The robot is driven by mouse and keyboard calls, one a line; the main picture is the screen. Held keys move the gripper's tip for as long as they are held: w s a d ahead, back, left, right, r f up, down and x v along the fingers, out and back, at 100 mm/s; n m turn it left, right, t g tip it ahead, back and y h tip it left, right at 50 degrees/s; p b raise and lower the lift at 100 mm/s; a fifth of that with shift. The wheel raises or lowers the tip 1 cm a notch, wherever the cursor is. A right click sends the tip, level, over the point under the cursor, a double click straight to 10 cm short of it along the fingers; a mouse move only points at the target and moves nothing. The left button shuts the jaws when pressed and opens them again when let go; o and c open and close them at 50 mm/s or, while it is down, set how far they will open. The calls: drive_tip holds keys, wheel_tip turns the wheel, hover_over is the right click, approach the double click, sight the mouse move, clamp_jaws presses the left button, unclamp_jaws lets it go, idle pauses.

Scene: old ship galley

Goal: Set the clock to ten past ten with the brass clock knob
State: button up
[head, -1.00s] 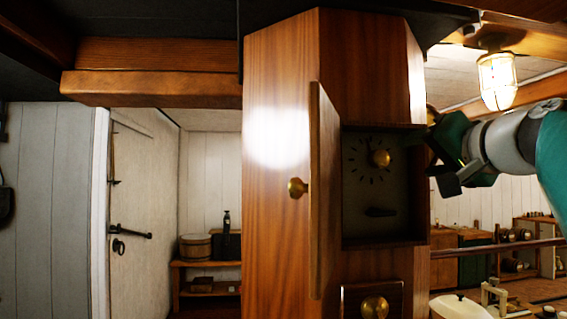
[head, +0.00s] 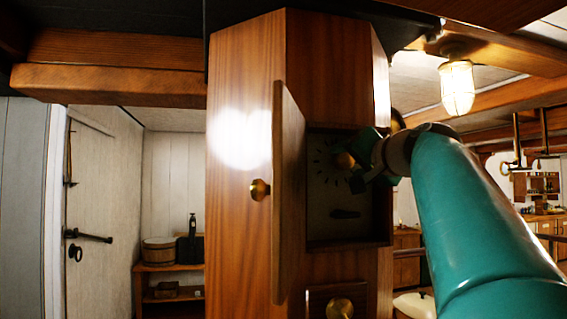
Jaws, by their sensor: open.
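The clock face (head: 326,190) is dark, with dark hour marks, set inside a recess in a tall wooden case (head: 240,210). The brass clock knob (head: 344,161) sits at the upper middle of the face. The hands are too dark and too covered to read. The case door (head: 290,200) stands open toward me, with a brass door knob (head: 260,189) on it. My gripper (head: 358,168) is open at the right of the clock knob, very close to it. I cannot tell whether a finger touches it. My wrist and arm hide the right part of the recess.
The open door edge bounds the recess on the left. A second brass knob (head: 340,308) sits on a panel below. A lit lamp (head: 457,88) hangs from the beams at the upper right. A shelf with a wooden bucket (head: 159,251) stands at the back left.

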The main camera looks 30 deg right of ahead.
drive_tip(key=shift+w+d, duration=0.15)
drive_tip(key=shift+w, duration=0.55)
drive_tip(key=shift+w+d, duration=0.15)
drive_tip(key=shift+w, duration=0.55)
drive_tip(key=shift+s+a+r, duration=0.1)
drive_tip(key=shift+s, duration=0.05)
drive_tip(key=c, duration=1)
drive_tip(key=shift+m, duration=0.3)
drive_tip(key=m, duration=0.6)
drive_tip(key=shift+t, duration=0.3)
drive_tip(key=m, duration=0.4)
drive_tip(key=shift+h, duration=0.4)
drive_tip(key=shift+m, duration=1.8)
drive_tip(key=shift+m+h, duration=0.3)
drive_tip(key=shift+h, duration=0.1)
